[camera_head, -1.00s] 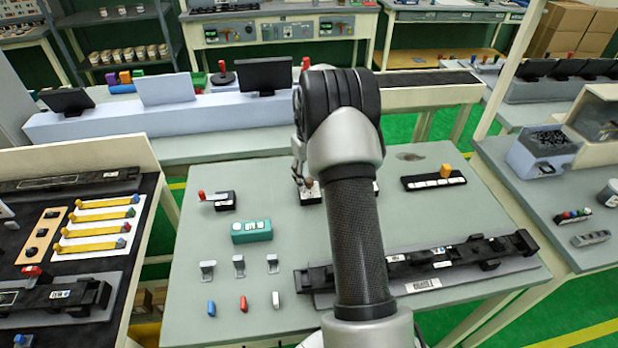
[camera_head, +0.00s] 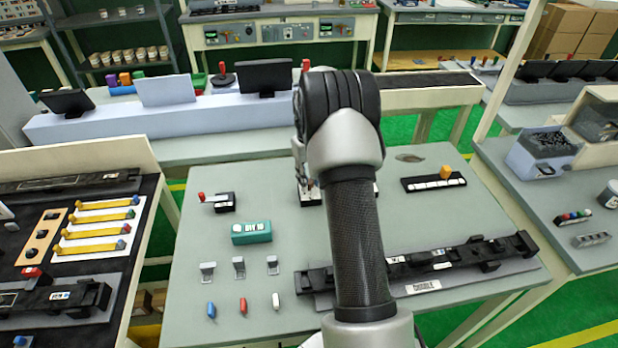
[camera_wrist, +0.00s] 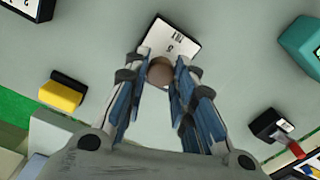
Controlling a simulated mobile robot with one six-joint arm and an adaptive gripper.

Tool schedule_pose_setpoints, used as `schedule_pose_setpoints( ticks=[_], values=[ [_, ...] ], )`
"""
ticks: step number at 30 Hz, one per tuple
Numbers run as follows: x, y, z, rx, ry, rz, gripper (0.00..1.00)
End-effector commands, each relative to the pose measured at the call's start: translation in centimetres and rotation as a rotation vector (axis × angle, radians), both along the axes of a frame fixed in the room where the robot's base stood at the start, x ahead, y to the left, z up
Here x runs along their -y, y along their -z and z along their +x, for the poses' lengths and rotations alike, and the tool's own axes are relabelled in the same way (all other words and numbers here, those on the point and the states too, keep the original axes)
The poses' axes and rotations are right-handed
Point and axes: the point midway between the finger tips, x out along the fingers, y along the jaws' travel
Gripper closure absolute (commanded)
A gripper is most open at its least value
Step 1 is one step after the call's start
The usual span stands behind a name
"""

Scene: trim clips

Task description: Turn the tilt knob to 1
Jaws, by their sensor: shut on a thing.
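In the wrist view, a round brown knob (camera_wrist: 160,72) stands on a small white plate (camera_wrist: 171,42) with dark edges and upside-down black marks, too small to read surely. My gripper (camera_wrist: 161,66) reaches down over it, with one finger on each side, and is shut on the knob. The plate sits rotated in this view. In the head view, my gripper (camera_head: 303,176) is at the plate (camera_head: 309,197) on the grey-green table, mostly behind my arm. The knob's setting cannot be read.
On the table, a red-handled lever box (camera_head: 222,202) and a teal block (camera_head: 251,232) stand left of the plate. A black strip with an orange knob (camera_head: 434,181) lies to the right. A long black rail (camera_head: 462,256), several clips and coloured pegs lie in front.

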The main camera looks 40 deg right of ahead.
Motion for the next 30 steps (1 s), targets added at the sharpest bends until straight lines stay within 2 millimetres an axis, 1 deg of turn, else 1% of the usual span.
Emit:
schedule_pose_setpoints(
  ticks=[5, 11, 24, 30],
  values=[
    [0.01, -0.09, 0.01, 0.000, 0.040, 0.000, 1.00],
    [0.03, -0.18, -0.01, 0.000, 0.156, 0.000, 1.00],
    [0.08, -0.16, -0.04, 0.000, 0.525, 0.000, 1.00],
    [0.11, -0.14, -0.05, 0.000, 0.660, 0.000, 1.00]
  ],
)
